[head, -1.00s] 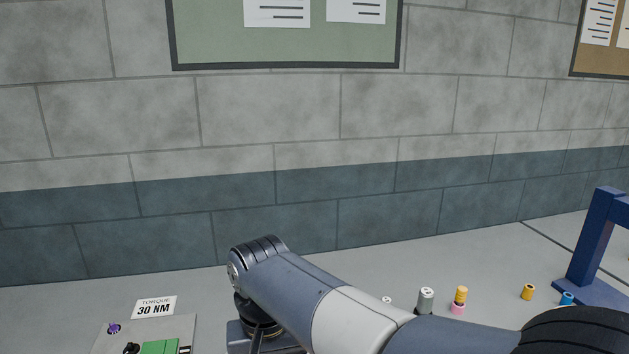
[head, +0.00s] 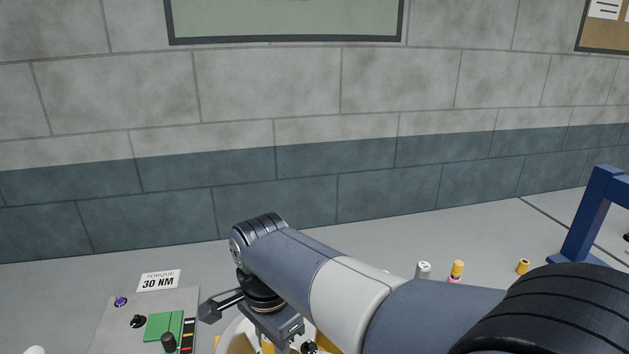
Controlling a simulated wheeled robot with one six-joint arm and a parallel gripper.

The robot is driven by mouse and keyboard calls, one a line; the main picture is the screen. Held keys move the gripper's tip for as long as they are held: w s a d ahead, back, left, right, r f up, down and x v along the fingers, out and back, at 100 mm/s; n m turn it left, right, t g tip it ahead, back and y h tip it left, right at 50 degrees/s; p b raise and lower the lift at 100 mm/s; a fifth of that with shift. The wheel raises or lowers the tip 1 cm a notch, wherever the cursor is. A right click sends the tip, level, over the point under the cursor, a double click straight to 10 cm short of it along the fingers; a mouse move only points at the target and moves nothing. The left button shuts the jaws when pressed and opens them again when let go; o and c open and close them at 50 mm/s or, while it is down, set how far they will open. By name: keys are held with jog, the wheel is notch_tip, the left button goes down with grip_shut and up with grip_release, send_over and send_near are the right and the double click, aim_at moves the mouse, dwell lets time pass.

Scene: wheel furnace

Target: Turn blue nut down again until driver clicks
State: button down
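My arm reaches in from the lower right, and its end with my gripper (head: 258,318) is at the bottom middle of the head view. The fingertips are not clear, so I cannot tell whether it is open or shut. A pale rounded part with yellow pieces shows partly below it, cut off by the frame and covered by my arm. I cannot make out the blue nut or the driver; that area is hidden or out of frame.
The panel carries a purple button, a black knob (head: 138,321) and a green block (head: 160,326). Behind my arm on the grey bench stand a grey cylinder (head: 423,270) and yellow pieces (head: 457,268) (head: 523,267). A blue frame (head: 590,220) stands at right. The block wall is behind.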

jog(key=c, duration=0.9)
grip_release()
jog(key=shift+c, duration=0.2)
notch_tip(320, 180, up, 11)
jog(key=shift+f, duration=0.1)
jog(key=shift+f, duration=0.1)
notch_tip(320, 180, down, 11)
jog(key=shift+n+b, duration=0.8)
jog(key=shift+n, duration=0.8)
jog(key=shift+r, duration=0.2)
